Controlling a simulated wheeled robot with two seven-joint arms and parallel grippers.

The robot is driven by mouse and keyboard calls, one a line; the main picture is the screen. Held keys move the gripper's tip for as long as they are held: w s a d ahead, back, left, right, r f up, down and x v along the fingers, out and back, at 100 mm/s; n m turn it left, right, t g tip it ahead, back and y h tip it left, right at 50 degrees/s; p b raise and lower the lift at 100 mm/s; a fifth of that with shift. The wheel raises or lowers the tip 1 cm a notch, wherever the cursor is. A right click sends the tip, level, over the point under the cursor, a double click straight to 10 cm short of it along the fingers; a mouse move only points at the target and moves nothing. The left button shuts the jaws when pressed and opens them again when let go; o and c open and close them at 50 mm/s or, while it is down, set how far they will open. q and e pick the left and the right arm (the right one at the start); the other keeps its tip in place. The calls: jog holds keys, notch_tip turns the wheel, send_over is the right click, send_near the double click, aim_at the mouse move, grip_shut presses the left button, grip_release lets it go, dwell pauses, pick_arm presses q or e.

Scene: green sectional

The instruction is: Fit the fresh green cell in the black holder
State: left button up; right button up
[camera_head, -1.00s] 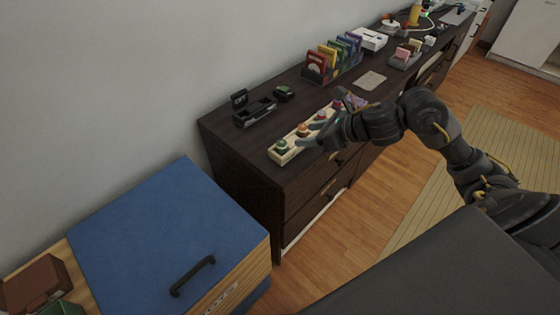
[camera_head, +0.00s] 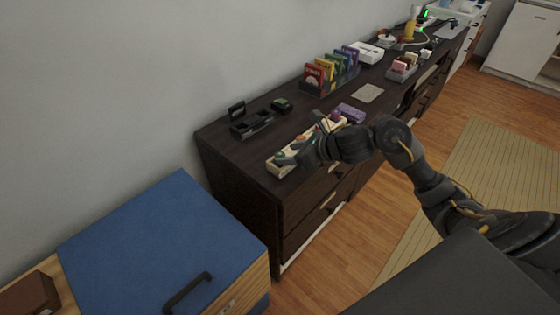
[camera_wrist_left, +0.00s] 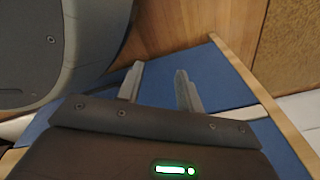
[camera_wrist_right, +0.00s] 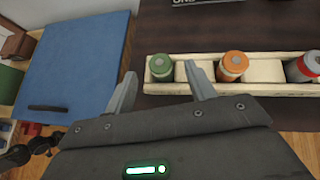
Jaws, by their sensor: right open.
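The green cell (camera_wrist_right: 161,68) stands upright in the left end of a pale wooden rack (camera_wrist_right: 272,70). An orange cell (camera_wrist_right: 233,64) and a red-and-grey cell (camera_wrist_right: 303,68) stand beside it. My right gripper (camera_wrist_right: 160,80) is open and empty; in its wrist view the green cell appears between the fingertips, and contact cannot be told. In the head view my right gripper partly covers the rack (camera_head: 279,168). The black holder (camera_head: 251,124) lies on the dresser behind the rack. My left gripper (camera_wrist_left: 160,76) is open and empty above a blue surface.
The dark dresser (camera_head: 225,146) also carries a small black-and-green item (camera_head: 281,105), a rack of coloured sleeves (camera_head: 330,75), a purple item (camera_head: 350,113) and a pale square (camera_head: 368,93). A blue-topped box (camera_head: 160,240) with a black handle stands at the front left.

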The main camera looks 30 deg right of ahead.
aim_at(281, 154)
jog(key=x, duration=0.5)
jog(key=c, duration=1.1)
